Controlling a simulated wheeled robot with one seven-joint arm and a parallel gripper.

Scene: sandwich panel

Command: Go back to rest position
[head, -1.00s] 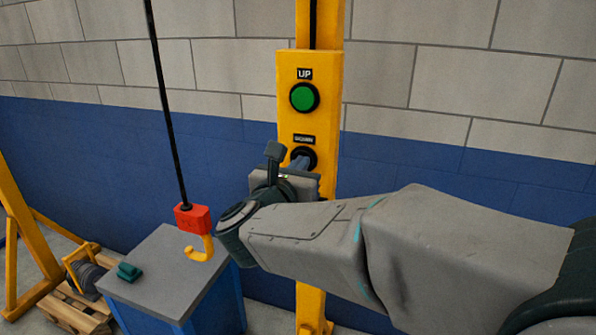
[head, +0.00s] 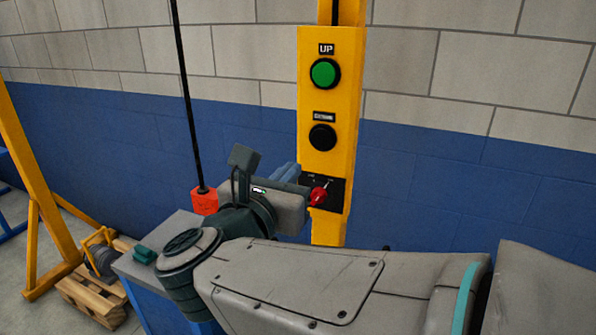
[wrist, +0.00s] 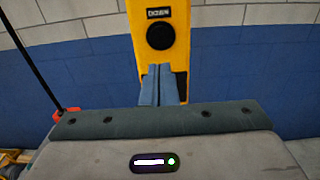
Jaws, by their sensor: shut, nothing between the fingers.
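My gripper (head: 287,171) is shut with nothing between its fingers. In the head view it is below and left of the black button, apart from it. In the wrist view my gripper (wrist: 160,78) has its blue-grey fingers together, pointing at the yellow panel below the black button (wrist: 160,36). The yellow control panel (head: 346,100) carries a green UP button (head: 325,73) and a black button (head: 322,137) under it. A red switch (head: 318,195) on a black plate sits lower on the panel, just right of my gripper.
A grey-topped blue cabinet (head: 180,226) bears a small green object (head: 145,254). A wooden pallet (head: 92,293) and a yellow frame (head: 42,190) stand at the far left.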

